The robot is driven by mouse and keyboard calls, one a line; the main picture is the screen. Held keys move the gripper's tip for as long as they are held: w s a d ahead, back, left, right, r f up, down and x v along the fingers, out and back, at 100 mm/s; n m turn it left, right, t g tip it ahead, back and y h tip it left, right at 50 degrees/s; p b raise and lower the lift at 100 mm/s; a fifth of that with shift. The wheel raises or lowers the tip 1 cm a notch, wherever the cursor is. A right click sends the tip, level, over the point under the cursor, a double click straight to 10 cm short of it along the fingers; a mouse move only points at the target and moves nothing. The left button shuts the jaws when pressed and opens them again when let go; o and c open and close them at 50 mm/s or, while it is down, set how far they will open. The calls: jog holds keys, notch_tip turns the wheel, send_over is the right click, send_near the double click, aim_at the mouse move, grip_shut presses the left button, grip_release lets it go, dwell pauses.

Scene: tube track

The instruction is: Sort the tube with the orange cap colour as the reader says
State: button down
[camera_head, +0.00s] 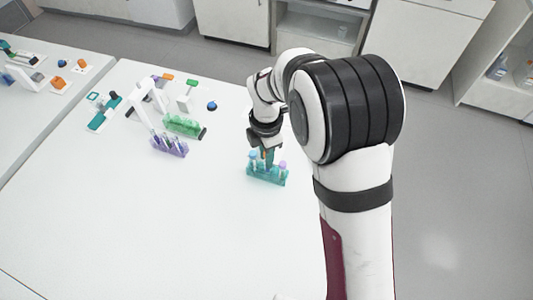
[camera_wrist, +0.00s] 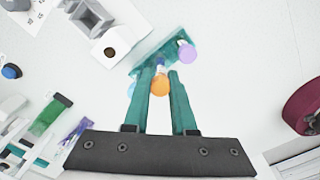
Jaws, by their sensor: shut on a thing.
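The tube with the orange cap (camera_wrist: 160,84) is between the two teal fingers of my gripper (camera_wrist: 165,76), which is shut on it. In the head view my gripper (camera_head: 264,156) points down at the teal rack (camera_head: 266,177). The rack also shows behind the fingertips in the wrist view (camera_wrist: 150,55). A tube with a purple cap (camera_wrist: 187,52) stands in the rack beside the gripper, and a blue cap (camera_wrist: 132,88) shows on the other side. The lower part of the orange-capped tube is hidden, so I cannot tell whether it is still seated in the rack.
A purple rack (camera_head: 170,148) and a green rack (camera_head: 183,126) stand to the left, near a white arch-shaped stand (camera_head: 146,98). A teal device (camera_head: 103,113) and a blue knob (camera_head: 212,106) lie farther back. The front of the table is clear.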

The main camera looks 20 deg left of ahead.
jog(key=shift+f, duration=0.2)
jog(key=shift+f, duration=0.45)
jog(key=c, duration=0.7)
grip_release()
jog(key=shift+o, duration=0.2)
notch_tip(320, 180, up, 16)
jog(key=shift+f, duration=0.1)
